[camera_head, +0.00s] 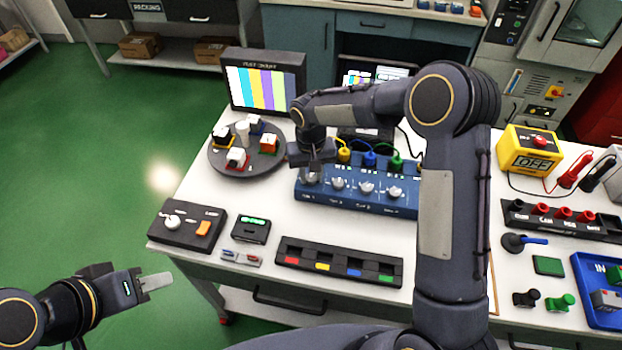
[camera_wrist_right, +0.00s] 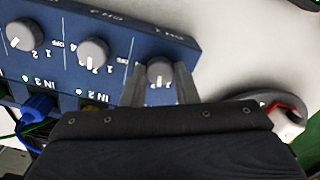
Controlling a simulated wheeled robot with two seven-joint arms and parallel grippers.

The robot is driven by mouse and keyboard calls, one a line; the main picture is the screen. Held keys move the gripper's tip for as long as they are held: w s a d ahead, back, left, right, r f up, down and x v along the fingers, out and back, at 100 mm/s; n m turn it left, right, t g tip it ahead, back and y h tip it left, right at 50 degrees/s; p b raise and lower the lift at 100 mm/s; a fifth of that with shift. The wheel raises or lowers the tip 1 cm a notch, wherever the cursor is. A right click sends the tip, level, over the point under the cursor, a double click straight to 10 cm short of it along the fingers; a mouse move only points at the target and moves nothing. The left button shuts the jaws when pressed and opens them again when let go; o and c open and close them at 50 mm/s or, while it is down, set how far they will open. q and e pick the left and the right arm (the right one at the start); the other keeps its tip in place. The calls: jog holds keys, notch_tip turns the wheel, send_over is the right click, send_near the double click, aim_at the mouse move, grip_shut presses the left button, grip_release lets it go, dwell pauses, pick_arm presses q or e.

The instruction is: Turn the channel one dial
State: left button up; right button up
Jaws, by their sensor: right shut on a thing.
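The blue channel box (camera_head: 356,204) stands on the white table with a row of grey dials along its sloped face. The channel one dial (camera_head: 311,178) is at its left end, partly hidden by my right gripper (camera_head: 312,164). In the right wrist view, the right gripper's two fingers (camera_wrist_right: 160,85) are on either side of this dial (camera_wrist_right: 160,71), shut on it. Its white pointer mark faces down in that picture. My left gripper (camera_head: 157,282) hangs empty in front of the table's left corner; its finger gap does not show clearly.
Yellow, blue and green plugs stand behind the dials. A round turntable (camera_head: 275,163) with small blocks is left of the box, near the monitor (camera_head: 263,82). A black tray (camera_head: 338,262) with coloured marks lies in front. A neighbouring dial (camera_wrist_right: 93,52) is close to the right gripper.

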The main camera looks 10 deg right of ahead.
aim_at(311, 177)
jog(key=m+b, duration=0.2)
jog(key=m, duration=0.2)
jog(key=shift+f+m, duration=0.1)
jog(key=shift+m, duration=0.2)
jog(key=m+b, duration=0.1)
jog(key=m, duration=0.1)
jog(key=shift+m, duration=1.8)
jog(key=o, duration=1)
jog(key=shift+r+b, duration=0.35)
jog(key=shift+r, duration=3.65)
